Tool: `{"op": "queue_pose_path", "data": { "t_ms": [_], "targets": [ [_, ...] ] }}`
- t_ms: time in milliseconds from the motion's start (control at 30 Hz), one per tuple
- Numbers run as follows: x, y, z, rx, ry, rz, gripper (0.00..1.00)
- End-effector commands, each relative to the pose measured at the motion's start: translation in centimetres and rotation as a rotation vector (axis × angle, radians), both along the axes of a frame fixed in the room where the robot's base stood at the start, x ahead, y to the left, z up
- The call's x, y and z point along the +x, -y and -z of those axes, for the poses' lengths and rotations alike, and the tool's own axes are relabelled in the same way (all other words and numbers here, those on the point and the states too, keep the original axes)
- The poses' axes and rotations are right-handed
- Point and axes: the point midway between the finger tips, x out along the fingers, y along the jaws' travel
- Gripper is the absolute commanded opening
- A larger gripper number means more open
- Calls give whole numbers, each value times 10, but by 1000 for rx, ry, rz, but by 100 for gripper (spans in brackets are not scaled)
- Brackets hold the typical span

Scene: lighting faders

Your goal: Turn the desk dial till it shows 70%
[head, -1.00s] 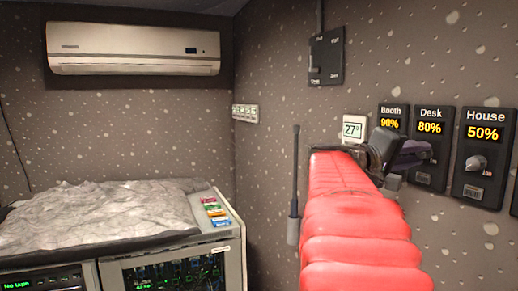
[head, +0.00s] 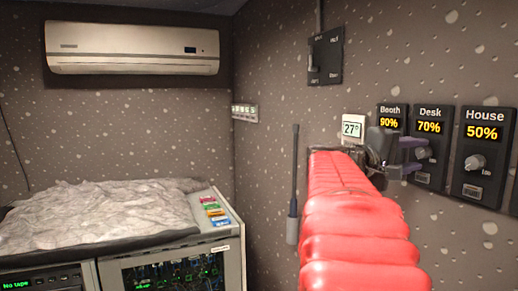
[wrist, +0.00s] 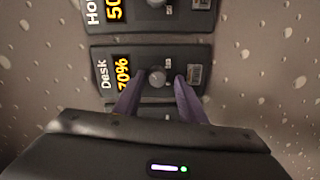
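The Desk panel (head: 431,147) is a dark plate on the right wall, and its yellow display (head: 429,127) reads 70%. It also shows in the wrist view, turned sideways, with the display (wrist: 123,73) again at 70%. Its round grey dial (wrist: 157,77) sits between my two purple fingertips. My gripper (head: 416,155) is open, one finger above the other in the head view. In the wrist view the gripper (wrist: 160,79) shows a gap between each finger and the dial. The dial is partly hidden by the fingers in the head view.
The House panel (head: 484,157) at 50% is close on the right. The Booth panel (head: 391,115) at 90% is on the left, partly hidden by my gripper. A small 27° display (head: 352,128) and a black switch box (head: 326,56) are also on this wall.

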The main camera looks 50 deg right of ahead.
Motion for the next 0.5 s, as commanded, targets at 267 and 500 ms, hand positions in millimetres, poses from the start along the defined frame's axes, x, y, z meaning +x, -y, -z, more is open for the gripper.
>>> {"op": "queue_pose_path", "data": {
  "t_ms": [267, 500],
  "targets": [
    [0, -1, -2, -4, 1, 0, 41],
    [5, -12, -3, -5, 1, -1, 41]
  ]
}}
